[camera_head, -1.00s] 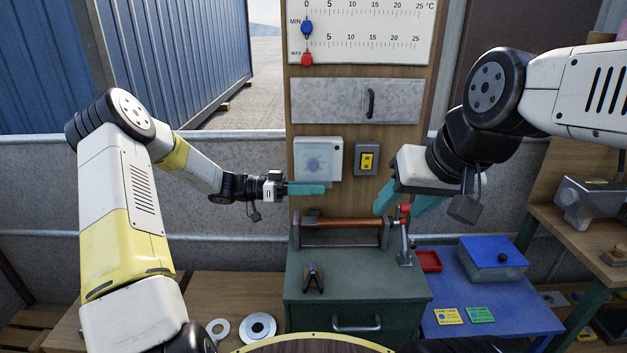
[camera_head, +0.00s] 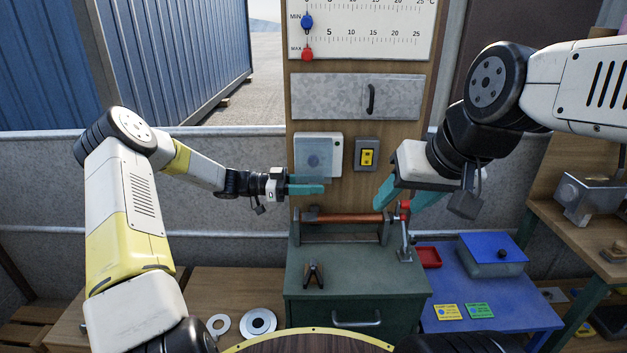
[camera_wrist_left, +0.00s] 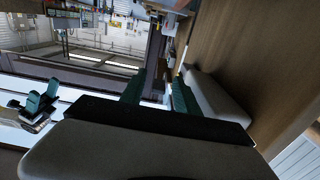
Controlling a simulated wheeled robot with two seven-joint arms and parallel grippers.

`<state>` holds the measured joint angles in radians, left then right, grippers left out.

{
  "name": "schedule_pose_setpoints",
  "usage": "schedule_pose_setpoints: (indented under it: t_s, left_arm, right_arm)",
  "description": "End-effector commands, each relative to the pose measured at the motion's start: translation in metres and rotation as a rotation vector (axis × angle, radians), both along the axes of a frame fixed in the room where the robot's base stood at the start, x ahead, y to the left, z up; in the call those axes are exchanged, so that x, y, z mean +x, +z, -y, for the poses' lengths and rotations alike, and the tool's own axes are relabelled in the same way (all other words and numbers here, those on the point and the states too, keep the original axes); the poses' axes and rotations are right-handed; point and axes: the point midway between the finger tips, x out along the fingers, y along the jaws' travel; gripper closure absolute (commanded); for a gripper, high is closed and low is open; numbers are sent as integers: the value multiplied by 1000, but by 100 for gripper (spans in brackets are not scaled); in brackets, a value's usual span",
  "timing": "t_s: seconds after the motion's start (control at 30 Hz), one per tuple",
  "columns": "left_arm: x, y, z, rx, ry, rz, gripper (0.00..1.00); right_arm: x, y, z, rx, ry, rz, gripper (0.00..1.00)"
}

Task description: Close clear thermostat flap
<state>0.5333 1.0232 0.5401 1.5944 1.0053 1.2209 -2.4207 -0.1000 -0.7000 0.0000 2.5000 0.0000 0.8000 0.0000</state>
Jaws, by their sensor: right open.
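The thermostat is a white box (camera_head: 338,150) on the wooden board, with a round dial showing dimly behind a clear flap (camera_head: 318,170). How far the flap stands from the box cannot be told. My left gripper (camera_head: 308,185) comes in from the left at the box's lower edge, its teal fingers lying level and apart. In the left wrist view its fingers (camera_wrist_left: 158,95) show a gap, with a pale box side (camera_wrist_left: 218,98) beside the right one. Contact with the flap cannot be made out. My right gripper (camera_head: 408,200) is open and empty, right of and below the box.
A grey switch box with a yellow plate (camera_head: 367,155) is right of the thermostat. Above is a metal panel with a black handle (camera_head: 371,99). A red-topped clamp (camera_head: 404,230) stands near my right gripper.

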Motion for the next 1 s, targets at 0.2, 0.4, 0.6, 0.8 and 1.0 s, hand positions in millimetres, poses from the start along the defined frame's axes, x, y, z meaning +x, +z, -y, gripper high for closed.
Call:
schedule_pose_setpoints:
  t_s: [0.2,0.4,0.6,0.8,1.0]
  left_arm:
    - [0,0,0,-1,0,-1,63]
    - [1,0,-19,-1,3,-1,63]
    - [1,0,-54,0,4,-1,63]
    - [0,0,-75,-1,1,-1,63]
    - [0,0,-78,-1,0,-1,63]
  right_arm:
    - [0,0,0,0,0,0,50]
    - [0,0,0,0,0,0,50]
    - [0,0,0,0,0,0,50]
    - [0,0,0,0,0,0,50]
    - [0,0,0,0,0,0,50]
